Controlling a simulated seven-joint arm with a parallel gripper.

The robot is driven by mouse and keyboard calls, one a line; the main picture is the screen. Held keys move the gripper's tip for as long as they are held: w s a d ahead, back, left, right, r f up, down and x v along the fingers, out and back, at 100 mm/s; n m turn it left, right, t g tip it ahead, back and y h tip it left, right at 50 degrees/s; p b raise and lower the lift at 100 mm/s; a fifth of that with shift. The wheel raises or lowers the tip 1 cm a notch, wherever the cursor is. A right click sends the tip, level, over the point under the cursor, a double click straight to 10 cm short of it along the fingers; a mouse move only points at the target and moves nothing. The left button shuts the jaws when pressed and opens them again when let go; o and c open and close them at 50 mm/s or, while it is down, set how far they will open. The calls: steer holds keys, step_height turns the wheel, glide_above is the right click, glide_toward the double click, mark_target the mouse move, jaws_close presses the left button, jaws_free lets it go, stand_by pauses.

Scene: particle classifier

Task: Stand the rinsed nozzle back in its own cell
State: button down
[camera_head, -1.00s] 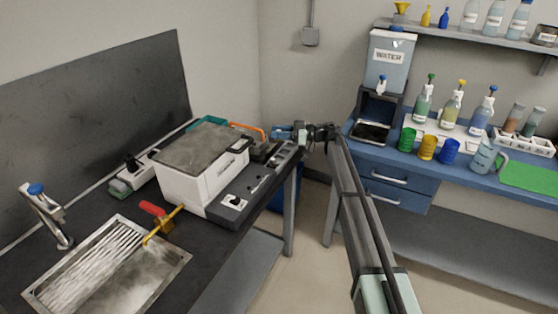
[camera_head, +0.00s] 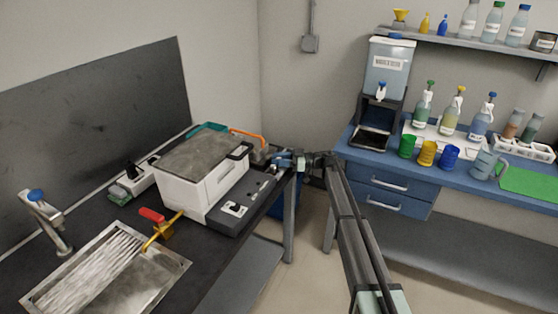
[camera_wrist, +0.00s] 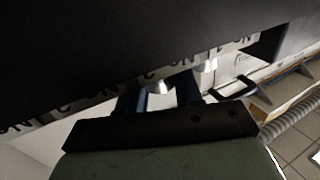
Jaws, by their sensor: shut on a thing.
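My gripper (camera_head: 282,161) is at the far right end of the dark bench, over its edge. In the wrist view its two blue fingers (camera_wrist: 159,96) are shut on the nozzle (camera_wrist: 159,88), of which only a small pale metallic tip shows between them. A large dark surface with a white strip of number labels (camera_wrist: 150,76) fills the top of that view, close in front of the fingers. A second pale metallic tip (camera_wrist: 209,65) shows to the right under this strip. The cells themselves cannot be made out, and the nozzle is too small to see in the head view.
A white box with a grey lid (camera_head: 203,180) stands on the bench left of my gripper. A blue cabinet (camera_head: 390,185) with a water dispenser (camera_head: 389,68) stands right, across a floor gap.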

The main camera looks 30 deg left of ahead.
steer(key=shift+f, duration=0.1)
steer(key=c, duration=1)
jaws_free()
steer(key=shift+c, duration=0.2)
steer(key=v, duration=1.2)
